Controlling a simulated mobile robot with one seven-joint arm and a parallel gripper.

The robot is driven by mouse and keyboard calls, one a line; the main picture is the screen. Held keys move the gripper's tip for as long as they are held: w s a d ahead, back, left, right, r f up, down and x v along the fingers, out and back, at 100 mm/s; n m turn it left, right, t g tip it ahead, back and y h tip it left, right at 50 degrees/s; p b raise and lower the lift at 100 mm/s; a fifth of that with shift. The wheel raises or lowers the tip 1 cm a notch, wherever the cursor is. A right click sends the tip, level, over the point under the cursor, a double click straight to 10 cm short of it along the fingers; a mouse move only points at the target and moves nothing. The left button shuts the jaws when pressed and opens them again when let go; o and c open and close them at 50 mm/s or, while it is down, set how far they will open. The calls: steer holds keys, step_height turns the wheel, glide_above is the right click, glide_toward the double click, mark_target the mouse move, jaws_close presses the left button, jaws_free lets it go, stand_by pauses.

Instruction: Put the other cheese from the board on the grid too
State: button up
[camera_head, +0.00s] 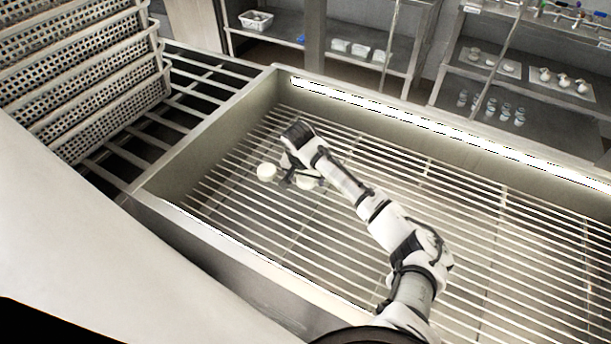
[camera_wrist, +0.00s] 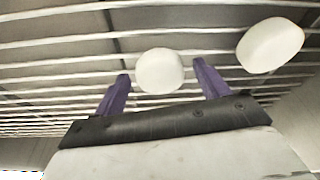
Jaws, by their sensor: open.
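Two round white cheeses lie on the metal grid (camera_head: 400,215). In the head view one cheese (camera_head: 267,172) is fully visible left of my gripper (camera_head: 291,181). The other cheese (camera_head: 306,184) is partly hidden by my gripper and wrist. In the wrist view one cheese (camera_wrist: 160,70) shows between the two purple fingers of my gripper (camera_wrist: 162,76), which are apart and not seen touching it. The second cheese (camera_wrist: 270,45) is to the right, outside the fingers. I cannot tell whether the nearer cheese is within the fingers' reach.
A raised metal rim (camera_head: 205,150) surrounds the grid. Stacked perforated baskets (camera_head: 85,75) stand on a slatted rack at the left. Shelves at the back hold a white basket (camera_head: 256,20), bottles and a tray (camera_head: 562,84) with pale items. The grid's right side is clear.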

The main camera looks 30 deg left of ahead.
steer(key=a+b+v, duration=0.1)
steer(key=b+v, duration=0.1)
steer(key=v, duration=1)
steer(key=shift+d+r+b, duration=0.2)
steer(key=shift+d+b, duration=0.2)
steer(key=shift+d, duration=0.1)
